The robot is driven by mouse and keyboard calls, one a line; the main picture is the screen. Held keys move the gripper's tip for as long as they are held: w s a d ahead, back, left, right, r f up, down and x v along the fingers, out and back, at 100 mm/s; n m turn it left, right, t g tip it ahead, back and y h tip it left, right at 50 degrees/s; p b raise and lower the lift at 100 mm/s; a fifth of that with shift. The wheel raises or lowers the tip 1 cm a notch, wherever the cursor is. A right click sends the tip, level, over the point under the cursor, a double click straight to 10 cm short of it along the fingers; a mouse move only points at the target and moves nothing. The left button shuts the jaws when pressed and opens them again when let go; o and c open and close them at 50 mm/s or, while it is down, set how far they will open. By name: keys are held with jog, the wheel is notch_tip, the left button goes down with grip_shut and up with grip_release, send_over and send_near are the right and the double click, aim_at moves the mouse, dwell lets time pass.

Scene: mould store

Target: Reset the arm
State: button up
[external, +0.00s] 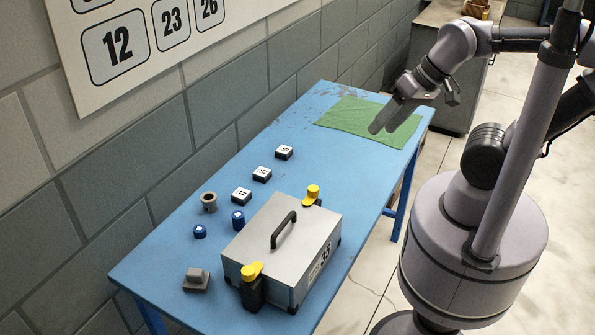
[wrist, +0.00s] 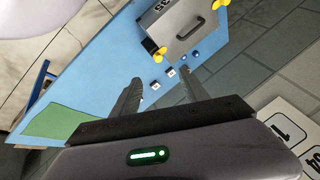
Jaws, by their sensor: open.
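My gripper (external: 396,114) is open and empty, held in the air above the far end of the blue table (external: 315,262), over the green cloth (external: 352,115). In the wrist view the two fingers of my gripper (wrist: 161,92) stand apart, with the table (wrist: 105,75) behind them. The green cloth also shows in the wrist view (wrist: 55,122), to the left of the fingers. My arm is bent and reaches out from the right in the external view.
A grey case (external: 275,240) with a black handle and yellow latches stands on the near part of the table. A wall runs along the left.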

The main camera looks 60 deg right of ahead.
jog(key=shift+s+f, duration=0.1)
jog(key=shift+f, duration=0.05)
notch_tip(320, 180, down, 4)
jog(key=b, duration=0.3)
jog(key=shift+r+b, duration=0.25)
jog(key=shift+b, duration=0.05)
dwell(0.5)
